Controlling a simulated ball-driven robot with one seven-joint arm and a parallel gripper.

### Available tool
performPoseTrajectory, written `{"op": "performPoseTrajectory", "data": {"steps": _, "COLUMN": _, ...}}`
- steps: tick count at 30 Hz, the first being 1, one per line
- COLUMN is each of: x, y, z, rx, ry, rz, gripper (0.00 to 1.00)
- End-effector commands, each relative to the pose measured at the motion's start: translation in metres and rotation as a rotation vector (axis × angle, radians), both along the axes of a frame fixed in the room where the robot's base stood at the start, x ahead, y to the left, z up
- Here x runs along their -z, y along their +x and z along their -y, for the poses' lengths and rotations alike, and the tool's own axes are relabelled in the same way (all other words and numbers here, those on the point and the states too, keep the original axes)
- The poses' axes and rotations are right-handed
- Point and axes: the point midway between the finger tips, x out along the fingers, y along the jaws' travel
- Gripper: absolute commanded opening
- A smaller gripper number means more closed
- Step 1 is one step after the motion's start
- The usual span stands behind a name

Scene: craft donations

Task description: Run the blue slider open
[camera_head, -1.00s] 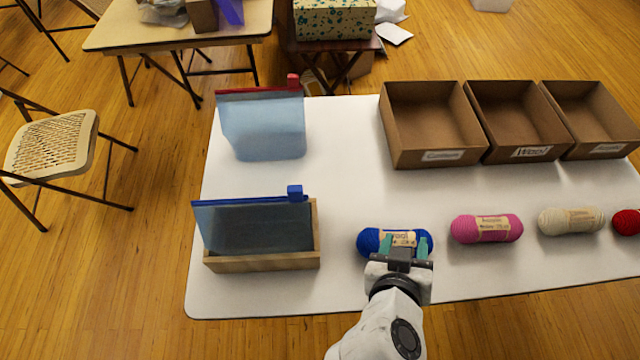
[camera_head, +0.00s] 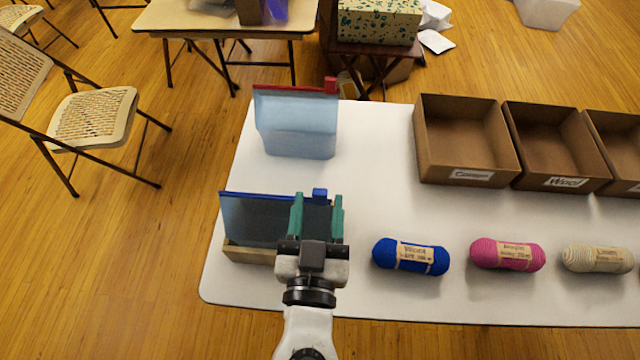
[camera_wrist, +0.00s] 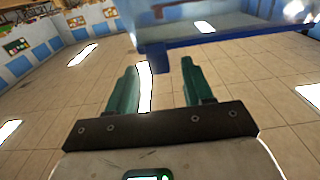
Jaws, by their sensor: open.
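The blue slider (camera_head: 320,194) is a small block at the right end of the blue zip edge along the top of a clear bag (camera_head: 250,218). The bag stands upright in a wooden holder (camera_head: 245,253). My gripper (camera_head: 317,200) is open, its green fingers on either side of the slider in the head view. In the wrist view the slider (camera_wrist: 158,58) hangs under the blue edge, just ahead of and between the fingertips (camera_wrist: 160,72). I cannot tell whether they touch it. My gripper hides the holder's right part.
A second clear bag (camera_head: 300,130) with a red slider (camera_head: 330,85) stands behind. Blue yarn (camera_head: 410,256), pink yarn (camera_head: 507,254) and cream yarn (camera_head: 597,259) lie to the right. Cardboard boxes (camera_head: 466,175) stand at the back right. The white table (camera_head: 370,190) is clear between.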

Motion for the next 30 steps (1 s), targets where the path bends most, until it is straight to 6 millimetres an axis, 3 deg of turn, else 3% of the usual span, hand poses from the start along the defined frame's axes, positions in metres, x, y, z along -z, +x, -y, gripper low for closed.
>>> {"op": "performPoseTrajectory", "data": {"steps": 7, "x": -0.001, "y": 0.028, "z": 0.001, "rx": 0.001, "ry": -0.001, "rz": -0.001, "gripper": 0.51}}
{"op": "performPoseTrajectory", "data": {"steps": 18, "x": 0.001, "y": 0.032, "z": 0.002, "rx": 0.001, "ry": -0.001, "rz": -0.002, "gripper": 0.51}}
{"op": "performPoseTrajectory", "data": {"steps": 30, "x": 0.001, "y": 0.032, "z": 0.002, "rx": 0.001, "ry": -0.001, "rz": -0.001, "gripper": 0.13}}
